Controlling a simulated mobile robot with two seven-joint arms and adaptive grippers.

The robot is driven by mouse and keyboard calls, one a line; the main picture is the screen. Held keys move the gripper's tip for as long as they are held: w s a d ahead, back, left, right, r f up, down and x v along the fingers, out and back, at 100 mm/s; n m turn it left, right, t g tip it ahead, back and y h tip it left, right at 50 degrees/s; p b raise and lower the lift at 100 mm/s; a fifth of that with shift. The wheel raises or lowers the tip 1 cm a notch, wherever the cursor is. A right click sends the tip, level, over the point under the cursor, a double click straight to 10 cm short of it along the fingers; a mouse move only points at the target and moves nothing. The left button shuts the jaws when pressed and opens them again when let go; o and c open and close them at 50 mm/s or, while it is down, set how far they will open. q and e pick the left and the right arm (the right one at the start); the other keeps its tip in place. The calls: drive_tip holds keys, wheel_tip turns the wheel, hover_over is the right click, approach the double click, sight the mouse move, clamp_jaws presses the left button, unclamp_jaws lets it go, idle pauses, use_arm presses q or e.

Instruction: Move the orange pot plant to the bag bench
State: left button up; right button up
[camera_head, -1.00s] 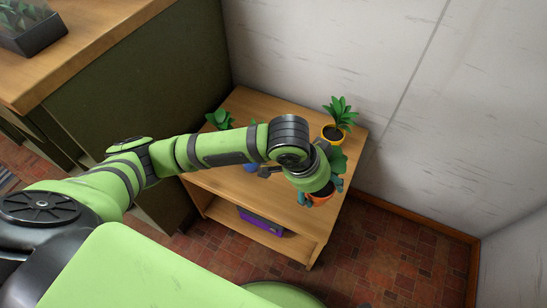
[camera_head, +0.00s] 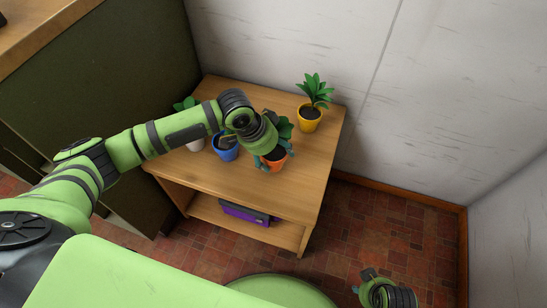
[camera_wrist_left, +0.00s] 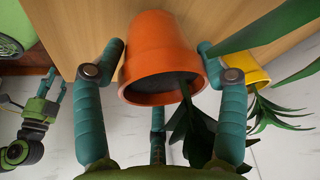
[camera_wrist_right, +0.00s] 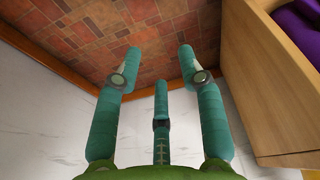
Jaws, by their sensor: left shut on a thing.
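The orange pot plant (camera_head: 277,160) is at the right part of the wooden shelf unit's top in the head view, with dark green leaves. My left gripper (camera_head: 271,163) is shut on it, fingers on both sides of the pot. The left wrist view shows the orange pot (camera_wrist_left: 160,48) between the fingers. Whether its base touches the top or hangs just above, I cannot tell. My right gripper (camera_wrist_right: 160,55) is open and empty over the tiled floor; in the head view it shows at the lower right (camera_head: 370,283). I cannot identify a bag bench.
The shelf unit (camera_head: 250,190) also bears a yellow pot plant (camera_head: 309,119), a blue pot (camera_head: 226,150) and a white pot (camera_head: 196,145). A purple object (camera_head: 245,214) lies on its lower shelf. A dark green cabinet stands left, a wall behind. Floor is free at right.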

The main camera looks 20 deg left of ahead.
use_arm(q)
drive_tip(key=shift+f, duration=0.95)
use_arm(e)
drive_tip(key=shift+w+r, duration=0.2)
drive_tip(key=shift+r, duration=0.6)
use_arm(q)
drive_tip(key=o, duration=1.4)
drive_tip(key=shift+f, duration=0.1)
drive_tip(key=shift+a+r, duration=0.1)
drive_tip(key=shift+r, duration=0.35)
drive_tip(key=p+v, duration=0.3)
drive_tip(key=v, duration=0.8)
drive_tip(key=shift+s+r, duration=0.15)
use_arm(e)
wheel_tip(320, 180, down, 7)
drive_tip(key=s, duration=0.2)
drive_tip(key=shift+s+d, duration=0.15)
drive_tip(key=shift+s, duration=0.25)
drive_tip(key=shift+f, duration=0.1)
